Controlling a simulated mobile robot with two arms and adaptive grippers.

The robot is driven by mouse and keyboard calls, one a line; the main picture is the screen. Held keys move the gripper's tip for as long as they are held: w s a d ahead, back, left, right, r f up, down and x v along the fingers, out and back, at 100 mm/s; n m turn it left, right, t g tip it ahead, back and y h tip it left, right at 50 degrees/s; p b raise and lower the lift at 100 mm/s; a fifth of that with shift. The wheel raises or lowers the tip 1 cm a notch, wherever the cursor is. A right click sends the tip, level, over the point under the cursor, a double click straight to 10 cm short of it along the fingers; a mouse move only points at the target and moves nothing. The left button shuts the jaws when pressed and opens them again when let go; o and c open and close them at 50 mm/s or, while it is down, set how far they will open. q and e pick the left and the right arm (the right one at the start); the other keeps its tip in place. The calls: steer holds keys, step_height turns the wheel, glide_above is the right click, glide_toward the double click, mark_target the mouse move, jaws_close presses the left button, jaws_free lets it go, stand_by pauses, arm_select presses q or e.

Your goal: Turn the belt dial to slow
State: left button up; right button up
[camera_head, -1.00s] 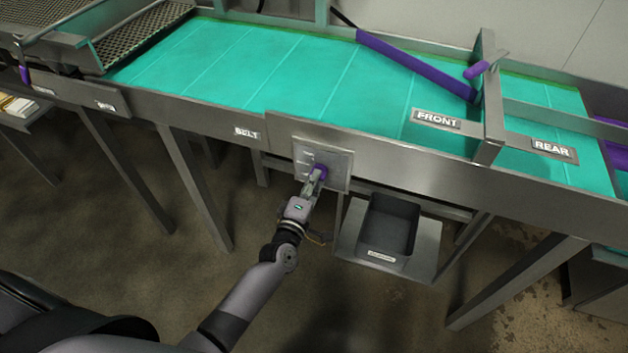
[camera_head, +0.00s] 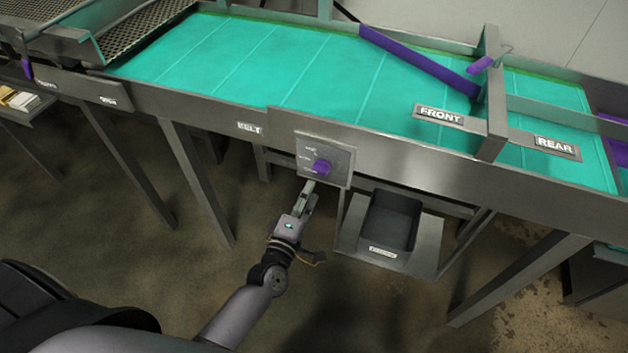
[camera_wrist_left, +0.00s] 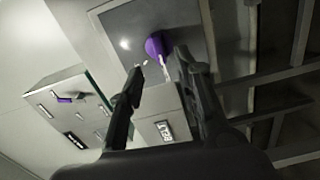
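The belt dial is a purple knob (camera_head: 321,166) on a grey metal panel (camera_head: 339,157) with small markings too small to read. The panel is on the conveyor's front, right of the BELT label (camera_head: 249,128). My left gripper (camera_head: 308,186) is just below and in front of the knob, apart from it. In the left wrist view the purple knob (camera_wrist_left: 155,46) lies beyond the fingertips, and a gap shows between the two fingers (camera_wrist_left: 160,62), with nothing held. My right gripper is not seen.
The green conveyor belt (camera_head: 300,62) runs above, with a purple diverter bar (camera_head: 418,62) across it. FRONT (camera_head: 438,115) and REAR (camera_head: 555,145) labels mark the lanes. A dark tray (camera_head: 389,222) sits on a shelf right of my gripper. Metal legs stand below the conveyor.

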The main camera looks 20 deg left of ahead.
arm_select(q)
steer(key=s, duration=0.5)
steer(key=shift+s+a, duration=0.1)
steer(key=shift+s, duration=0.25)
steer(key=s+f+m+g+h, duration=0.1)
steer(key=s+f+m+g, duration=0.4)
steer(key=f, duration=0.9)
steer(key=s+f+m+g, duration=0.3)
steer(key=s+f+m, duration=0.3)
steer(key=f, duration=0.8)
steer(key=s+a+f+m+g, duration=0.2)
steer(key=s+f, duration=0.3)
steer(key=s, duration=0.4)
steer(key=s+a+f+m+g+y, duration=0.1)
steer(key=s+a+f+m+g, duration=0.1)
steer(key=s+f, duration=0.4)
steer(key=s+a+f+m+g+b, duration=0.1)
steer(key=s+f+m+g, duration=0.3)
steer(key=s, duration=0.7)
steer(key=shift+s+a+f+g+y, duration=0.3)
steer(key=shift+s+a+f+g, duration=0.15)
steer(key=shift+f, duration=0.3)
steer(key=shift+w, duration=0.15)
